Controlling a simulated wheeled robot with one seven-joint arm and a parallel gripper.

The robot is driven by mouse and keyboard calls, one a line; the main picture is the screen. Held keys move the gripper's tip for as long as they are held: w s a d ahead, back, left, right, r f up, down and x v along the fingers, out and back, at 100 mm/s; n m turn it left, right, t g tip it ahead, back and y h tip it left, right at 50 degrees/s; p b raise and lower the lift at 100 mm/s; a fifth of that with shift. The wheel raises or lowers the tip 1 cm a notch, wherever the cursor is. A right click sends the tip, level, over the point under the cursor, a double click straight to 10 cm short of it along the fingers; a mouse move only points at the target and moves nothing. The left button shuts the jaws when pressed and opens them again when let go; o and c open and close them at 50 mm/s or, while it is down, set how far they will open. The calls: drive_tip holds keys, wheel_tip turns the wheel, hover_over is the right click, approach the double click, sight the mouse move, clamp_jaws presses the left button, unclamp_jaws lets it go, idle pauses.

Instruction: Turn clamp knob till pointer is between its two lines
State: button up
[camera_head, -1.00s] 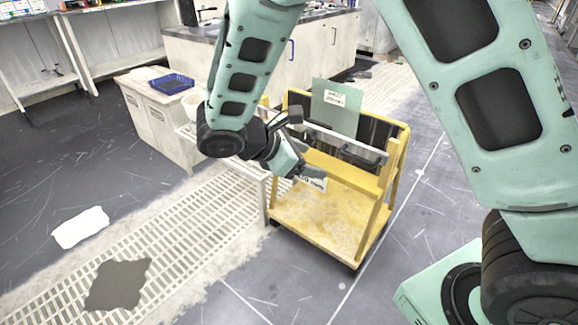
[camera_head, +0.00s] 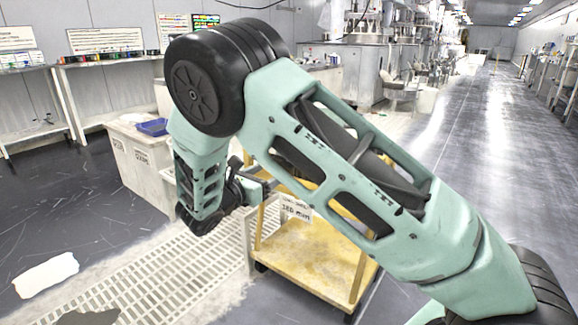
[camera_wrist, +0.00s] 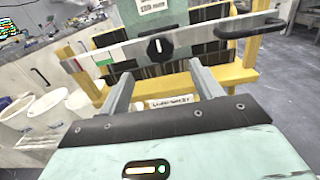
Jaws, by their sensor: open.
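The clamp knob (camera_wrist: 158,48) is black with a light pointer mark, on a grey metal bar (camera_wrist: 198,38) across the yellow cart, in the wrist view. The pointer looks roughly upright; the two lines are too small to tell. My gripper (camera_wrist: 161,70) is open, its two fingers spread below and either side of the knob in the picture. Nothing is between the fingers, and they look apart from the knob. In the head view my own arm hides the knob and most of the gripper.
The yellow cart (camera_head: 310,262) stands on the floor, with a black handle (camera_wrist: 250,25) on the bar's right and red and green marks on its left. A lettered card (camera_head: 295,210) hangs there. White bins (camera_head: 140,160) stand left; open floor lies right.

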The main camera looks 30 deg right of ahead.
drive_tip(key=b+x, duration=0.2)
drive_tip(key=x, duration=0.8)
drive_tip(key=shift+d, duration=0.15)
drive_tip(key=c, duration=1)
